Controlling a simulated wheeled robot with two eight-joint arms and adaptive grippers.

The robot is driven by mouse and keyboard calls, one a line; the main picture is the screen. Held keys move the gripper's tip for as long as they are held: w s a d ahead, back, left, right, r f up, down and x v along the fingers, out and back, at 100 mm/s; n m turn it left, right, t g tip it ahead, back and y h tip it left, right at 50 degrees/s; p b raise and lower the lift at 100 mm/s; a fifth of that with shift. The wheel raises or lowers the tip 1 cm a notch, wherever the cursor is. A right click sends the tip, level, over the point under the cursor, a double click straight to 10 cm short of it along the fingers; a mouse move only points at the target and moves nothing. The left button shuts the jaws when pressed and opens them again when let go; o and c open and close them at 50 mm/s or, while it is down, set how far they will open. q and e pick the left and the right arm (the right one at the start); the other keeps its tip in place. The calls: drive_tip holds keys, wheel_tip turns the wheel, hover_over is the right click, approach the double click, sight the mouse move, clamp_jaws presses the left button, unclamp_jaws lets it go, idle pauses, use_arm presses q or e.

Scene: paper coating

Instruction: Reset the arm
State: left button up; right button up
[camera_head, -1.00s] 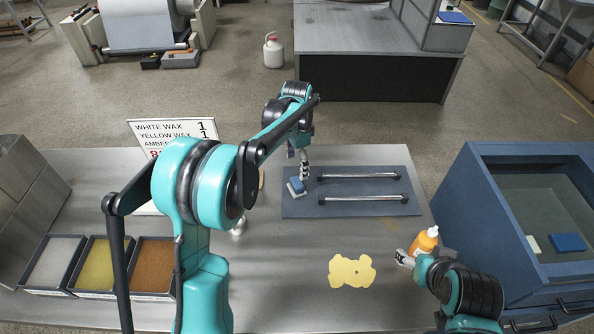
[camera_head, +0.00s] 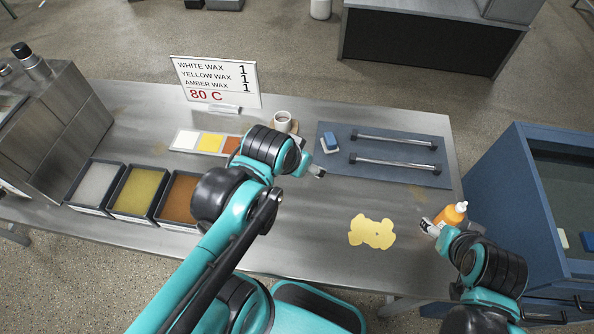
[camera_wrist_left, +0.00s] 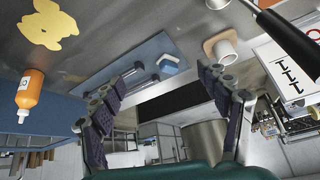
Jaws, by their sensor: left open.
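My left gripper (camera_head: 318,171) is open and empty. It is above the table, just left of the blue mat (camera_head: 440,150). In the left wrist view its two dark padded fingers (camera_wrist_left: 166,112) are spread wide with nothing between them. A blue and white block (camera_head: 330,143) lies on the left end of the mat, apart from the gripper; it also shows in the wrist view (camera_wrist_left: 169,66). My right gripper (camera_head: 430,228) is beside an orange bottle (camera_head: 452,215) at the table's right edge. Its fingers are too small to read.
A flat yellow patch (camera_head: 371,232) lies on the table. Two metal bars (camera_head: 394,140) (camera_head: 394,163) are on the mat. Three trays (camera_head: 140,191), a wax sign (camera_head: 215,82) and a white cup (camera_head: 282,121) stand left and behind. A blue tub (camera_head: 510,205) is at right.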

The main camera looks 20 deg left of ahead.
use_arm(q)
drive_tip(key=shift+s+f+n+t, duration=0.45)
drive_tip(key=shift+s+f, duration=0.35)
drive_tip(key=shift+s, duration=0.25)
drive_tip(key=shift+f+b, duration=0.55)
drive_tip(key=shift+o, duration=0.5)
